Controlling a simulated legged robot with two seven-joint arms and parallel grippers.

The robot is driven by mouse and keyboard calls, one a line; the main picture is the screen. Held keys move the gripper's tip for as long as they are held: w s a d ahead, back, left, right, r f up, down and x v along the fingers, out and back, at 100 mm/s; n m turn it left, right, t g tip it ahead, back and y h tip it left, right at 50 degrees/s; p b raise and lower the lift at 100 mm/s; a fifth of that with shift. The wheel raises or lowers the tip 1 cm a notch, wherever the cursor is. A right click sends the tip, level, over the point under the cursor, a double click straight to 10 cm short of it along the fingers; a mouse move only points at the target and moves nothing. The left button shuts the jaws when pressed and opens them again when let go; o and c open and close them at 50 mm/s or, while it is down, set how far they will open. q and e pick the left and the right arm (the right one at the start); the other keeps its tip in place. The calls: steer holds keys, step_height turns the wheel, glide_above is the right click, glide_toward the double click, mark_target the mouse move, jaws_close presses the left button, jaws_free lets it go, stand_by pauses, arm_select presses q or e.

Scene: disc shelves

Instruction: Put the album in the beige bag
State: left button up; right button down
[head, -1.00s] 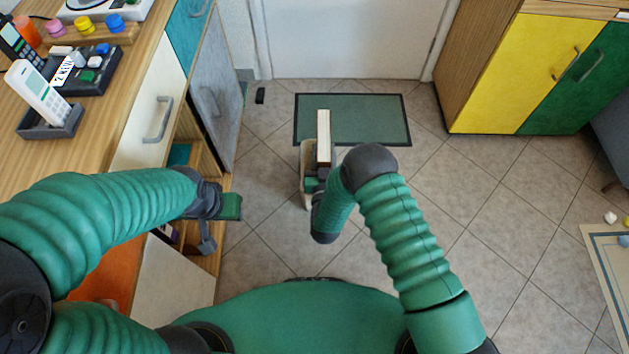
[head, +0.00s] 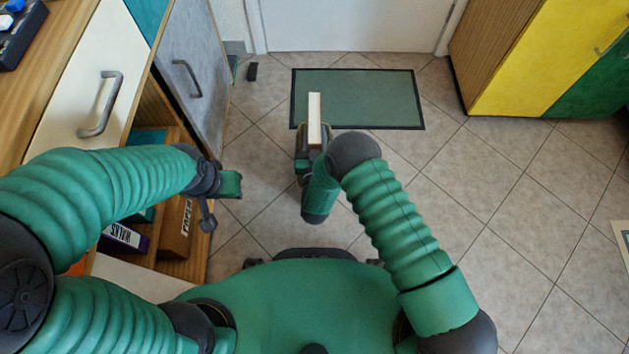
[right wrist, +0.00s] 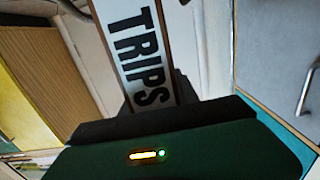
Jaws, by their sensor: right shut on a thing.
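The album (head: 314,120) has a pale spine and stands out ahead of my right gripper (head: 312,148), which is shut on it. In the right wrist view the album's white label (right wrist: 145,50) reads TRIPS, and the album runs up from the dark jaws.
A wooden shelf unit at the left holds a dark WALKS album (head: 123,238) and a brown box (head: 176,226). A grey-blue door (head: 194,75) is above them. A green mat (head: 370,95) lies ahead. The tiled floor at right is open, before a yellow cabinet (head: 540,60).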

steer(key=shift+w+f+b, duration=0.1)
steer(key=shift+f+b, duration=3.75)
steer(key=shift+f, duration=2.15)
steer(key=c, duration=0.9)
jaws_free()
steer(key=shift+f, duration=0.1)
